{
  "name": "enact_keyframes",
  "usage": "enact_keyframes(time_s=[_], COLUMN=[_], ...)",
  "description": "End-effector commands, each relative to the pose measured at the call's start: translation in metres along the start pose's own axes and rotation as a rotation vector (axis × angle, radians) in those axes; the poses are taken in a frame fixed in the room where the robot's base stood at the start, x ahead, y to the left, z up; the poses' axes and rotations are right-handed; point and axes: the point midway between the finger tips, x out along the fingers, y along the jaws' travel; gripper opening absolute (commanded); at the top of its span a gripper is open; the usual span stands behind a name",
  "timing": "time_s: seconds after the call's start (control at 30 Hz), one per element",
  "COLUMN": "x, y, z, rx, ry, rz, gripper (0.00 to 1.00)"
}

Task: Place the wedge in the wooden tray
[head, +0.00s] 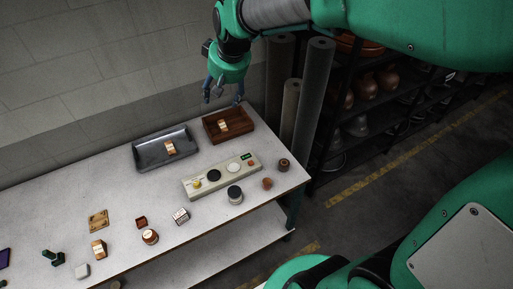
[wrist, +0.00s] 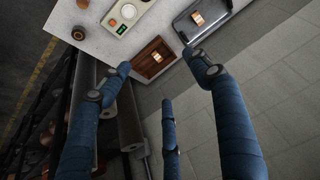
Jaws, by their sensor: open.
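The wooden tray (head: 246,126) stands at the far right corner of the table, with a small copper-and-white block (head: 223,126) inside. A similar copper-and-white piece (head: 171,149) lies in the grey metal tray (head: 141,159) to its left, and another (head: 98,249) sits near the table's front. Which one is the wedge is too small to tell. My gripper (head: 222,99) is open and empty, above and behind the wooden tray. In the wrist view, the wooden tray (wrist: 142,67) and its block (wrist: 157,57) show between the spread fingers.
A pale panel (head: 209,184) with round pieces lies in front of the trays. Several small items, such as a dark-lidded jar (head: 234,195) and a white cube (head: 181,216), stand near the front edge. Tall grey rolls (head: 314,95) and a shelf of pots rise right of the table.

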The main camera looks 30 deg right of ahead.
Motion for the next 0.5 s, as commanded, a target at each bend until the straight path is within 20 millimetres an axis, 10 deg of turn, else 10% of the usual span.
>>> enact_keyframes(time_s=[0.5], x=[-0.099], y=[-0.026], z=[0.124], rx=[0.004], ry=[0.025], rz=[0.009], gripper=[0.63])
